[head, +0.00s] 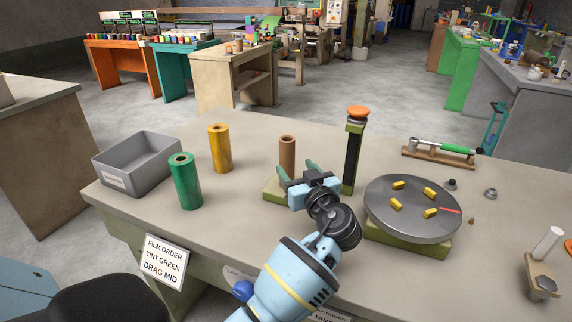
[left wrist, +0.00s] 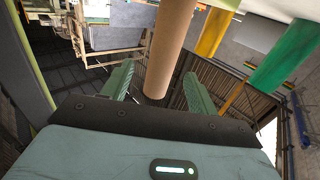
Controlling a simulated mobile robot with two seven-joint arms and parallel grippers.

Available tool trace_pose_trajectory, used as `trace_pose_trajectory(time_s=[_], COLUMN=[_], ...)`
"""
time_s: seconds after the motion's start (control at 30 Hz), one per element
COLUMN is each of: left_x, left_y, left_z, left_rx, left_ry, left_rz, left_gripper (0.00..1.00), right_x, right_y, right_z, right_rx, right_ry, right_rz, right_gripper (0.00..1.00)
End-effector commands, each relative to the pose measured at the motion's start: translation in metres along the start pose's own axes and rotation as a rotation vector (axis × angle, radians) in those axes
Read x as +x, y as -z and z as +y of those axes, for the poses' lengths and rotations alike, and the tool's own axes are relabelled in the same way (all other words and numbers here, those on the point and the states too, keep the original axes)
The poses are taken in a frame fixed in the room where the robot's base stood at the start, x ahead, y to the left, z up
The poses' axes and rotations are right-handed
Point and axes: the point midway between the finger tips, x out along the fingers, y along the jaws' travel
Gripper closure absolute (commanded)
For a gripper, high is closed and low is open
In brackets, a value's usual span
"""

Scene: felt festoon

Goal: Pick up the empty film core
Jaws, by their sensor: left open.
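The empty film core, a plain brown tube (head: 287,152), stands upright on an olive-green base (head: 271,191) near the middle of the table. My left gripper (head: 297,169) is open just on the near side of it, its green fingers pointing towards the tube and the black post. In the left wrist view the brown tube (left wrist: 171,45) shows between the two open fingers (left wrist: 159,73), and the gripper is not closed on it. I cannot tell whether the fingertips have passed around it. The tube's lower part is partly hidden by the gripper in the head view. My right gripper is not in view.
A green roll (head: 185,182) and a yellow roll (head: 220,149) stand to the left, beside a grey bin (head: 137,176). A black post with an orange knob (head: 358,112) stands close right of the gripper. A round grey plate (head: 410,222) with yellow pieces lies further right.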

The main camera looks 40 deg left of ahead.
Motion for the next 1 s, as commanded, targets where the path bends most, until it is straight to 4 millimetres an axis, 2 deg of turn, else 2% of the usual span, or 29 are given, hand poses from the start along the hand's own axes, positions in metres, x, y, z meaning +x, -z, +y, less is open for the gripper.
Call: trace_pose_trajectory(time_s=[0.17, 0.4, 0.57, 0.83, 1.0], left_x=[0.004, 0.025, 0.029, 0.063, 0.077], left_y=[0.002, 0.003, 0.002, 0.005, 0.003], left_z=[0.000, -0.001, -0.001, -0.004, -0.004], left_rx=[0.000, -0.001, 0.000, 0.000, -0.001], left_ry=[0.000, 0.001, 0.000, 0.001, 0.000], left_rz=[0.002, 0.002, 0.001, 0.003, 0.001], left_gripper=[0.41, 0.41, 0.41, 0.41, 0.41], right_x=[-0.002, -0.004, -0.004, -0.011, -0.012], right_y=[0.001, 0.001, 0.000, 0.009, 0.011], right_z=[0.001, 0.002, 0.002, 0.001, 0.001], right_rx=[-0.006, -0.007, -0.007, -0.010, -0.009], right_ry=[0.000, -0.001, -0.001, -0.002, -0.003], right_rz=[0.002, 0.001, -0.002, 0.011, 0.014], right_gripper=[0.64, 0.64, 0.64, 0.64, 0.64])
